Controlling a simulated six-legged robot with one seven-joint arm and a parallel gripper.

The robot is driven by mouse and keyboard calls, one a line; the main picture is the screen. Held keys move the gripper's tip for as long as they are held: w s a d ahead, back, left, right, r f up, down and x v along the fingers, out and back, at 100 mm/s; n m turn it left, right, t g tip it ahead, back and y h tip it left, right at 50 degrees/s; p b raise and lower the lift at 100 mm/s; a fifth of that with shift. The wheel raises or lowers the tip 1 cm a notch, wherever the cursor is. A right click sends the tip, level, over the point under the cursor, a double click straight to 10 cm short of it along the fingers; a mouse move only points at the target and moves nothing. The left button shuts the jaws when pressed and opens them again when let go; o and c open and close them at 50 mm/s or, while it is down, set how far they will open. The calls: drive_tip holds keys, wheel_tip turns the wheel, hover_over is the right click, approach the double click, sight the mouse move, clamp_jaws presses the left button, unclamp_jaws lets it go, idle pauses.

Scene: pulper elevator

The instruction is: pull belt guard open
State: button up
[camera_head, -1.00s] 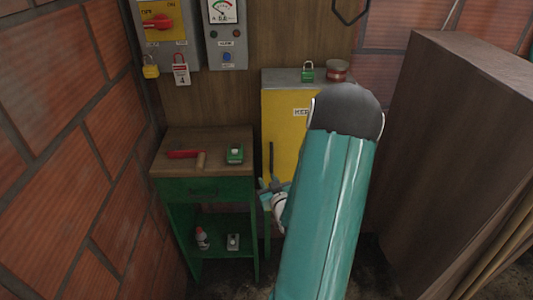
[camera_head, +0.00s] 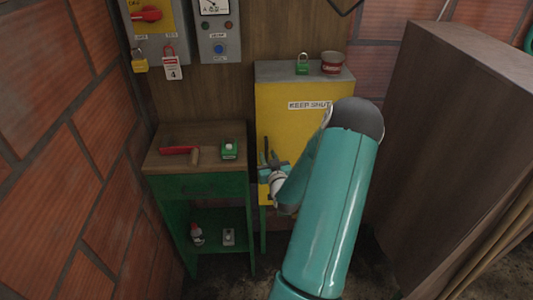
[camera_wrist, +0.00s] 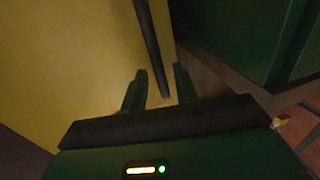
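The belt guard (camera_head: 285,117) is a yellow front with a "KEEP SHUT" label, below a grey top; it appears shut. A dark upright bar handle (camera_head: 266,148) stands at its left side. My gripper (camera_head: 272,167) is at the lower end of this handle, in front of the yellow face. In the wrist view, the handle (camera_wrist: 150,45) comes down between the two fingers of my gripper (camera_wrist: 160,72). The fingers are apart, with gaps beside the bar, and I see no clear contact. My arm hides the guard's lower right part.
A green workbench (camera_head: 200,187) with a red-handled tool (camera_head: 180,150) and a green box (camera_head: 229,149) stands close left of the guard. A green padlock (camera_head: 302,65) and a red tin (camera_head: 332,63) sit on the grey top. A large brown cabinet (camera_head: 440,140) stands at right.

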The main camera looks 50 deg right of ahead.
drive_tip(key=shift+x, duration=1.3)
clamp_jaws()
drive_tip(key=shift+s+a, duration=0.15)
